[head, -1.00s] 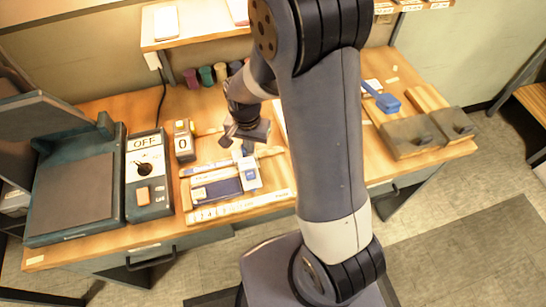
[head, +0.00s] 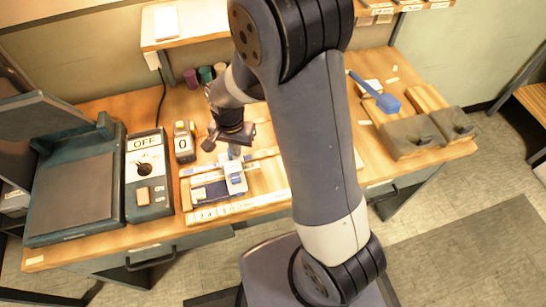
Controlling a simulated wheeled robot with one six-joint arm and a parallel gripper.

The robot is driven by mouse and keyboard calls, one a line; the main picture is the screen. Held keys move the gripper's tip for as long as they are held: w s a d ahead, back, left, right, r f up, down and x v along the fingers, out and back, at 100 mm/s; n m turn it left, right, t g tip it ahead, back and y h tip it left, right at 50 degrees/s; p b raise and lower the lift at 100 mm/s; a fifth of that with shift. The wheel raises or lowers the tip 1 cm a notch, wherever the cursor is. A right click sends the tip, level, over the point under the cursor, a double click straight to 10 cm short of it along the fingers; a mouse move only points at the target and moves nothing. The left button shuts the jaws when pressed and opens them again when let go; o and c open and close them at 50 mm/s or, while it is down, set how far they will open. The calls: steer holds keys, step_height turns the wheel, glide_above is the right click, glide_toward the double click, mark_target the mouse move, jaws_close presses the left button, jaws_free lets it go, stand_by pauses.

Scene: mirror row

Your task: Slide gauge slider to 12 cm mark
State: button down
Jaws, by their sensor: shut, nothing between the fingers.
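The gauge (head: 208,190) lies on the desk left of my arm, a pale wooden board with a dark blue block on it. Its white slider (head: 236,184) with a blue top part sits across the board, at the right end of the dark blue block. A white scale strip (head: 212,212) with small marks runs along the front; I cannot read which mark the slider is at. My gripper (head: 235,153) is shut and empty, pointing down at the slider's far end. I cannot tell whether the fingertips touch it. My arm hides the desk to the right.
A switch box (head: 148,175) marked OFF and a small counter (head: 184,141) showing 0 stand left of the gauge. A dark flat machine (head: 75,195) is at the far left. A blue-handled tool (head: 386,102) and grey blocks (head: 412,138) lie at right. Coloured cylinders (head: 206,74) stand behind.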

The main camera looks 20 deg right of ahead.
steer(key=shift+a, duration=0.25)
step_height(320, 180, up, 7)
steer(key=d+p, duration=0.1)
steer(key=p, duration=0.4)
stand_by(0.5)
steer(key=shift+d+f, duration=0.1)
steer(key=f+b, duration=0.1)
steer(key=f, duration=0.1)
steer(key=f+b, duration=0.2)
steer(key=a+f+b, duration=0.1)
steer(key=f+b, duration=0.1)
steer(key=f, duration=0.1)
steer(key=shift+a, duration=0.1)
steer(key=shift+r, duration=0.1)
stand_by(0.4)
